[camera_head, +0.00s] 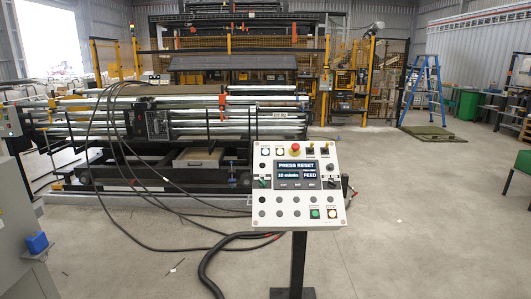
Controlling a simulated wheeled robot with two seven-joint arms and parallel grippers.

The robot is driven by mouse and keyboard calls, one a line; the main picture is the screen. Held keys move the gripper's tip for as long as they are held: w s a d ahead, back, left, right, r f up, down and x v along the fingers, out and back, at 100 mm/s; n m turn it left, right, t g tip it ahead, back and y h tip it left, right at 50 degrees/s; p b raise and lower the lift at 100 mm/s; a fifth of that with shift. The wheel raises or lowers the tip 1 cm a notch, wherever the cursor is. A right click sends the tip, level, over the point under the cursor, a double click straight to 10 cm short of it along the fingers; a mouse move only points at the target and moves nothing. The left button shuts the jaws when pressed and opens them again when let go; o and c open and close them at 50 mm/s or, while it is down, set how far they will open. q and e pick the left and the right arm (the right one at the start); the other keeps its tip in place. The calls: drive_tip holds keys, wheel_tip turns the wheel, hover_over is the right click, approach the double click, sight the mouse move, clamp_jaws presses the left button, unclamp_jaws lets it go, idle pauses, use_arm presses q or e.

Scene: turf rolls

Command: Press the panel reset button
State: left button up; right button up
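A tilted white control panel (271,224) stands on a dark post in the camera_head view, right of centre. Its screen (296,174) reads "PRESS RESET" and "10 m/min FEED". A red mushroom button (294,149) sits at the top middle, with two pale buttons to its left and two dark switches to its right. Grey and dark knobs fill the other positions. The small labels are too blurred to read, so I cannot tell which button is reset. Neither gripper shows.
A long roller machine (190,120) stands behind the panel. Black cables (150,248) hang from it and lie on the floor left of the post. A grey cabinet (20,240) stands at the left edge. A blue ladder (424,90) stands farther back. The floor to the right is mostly clear.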

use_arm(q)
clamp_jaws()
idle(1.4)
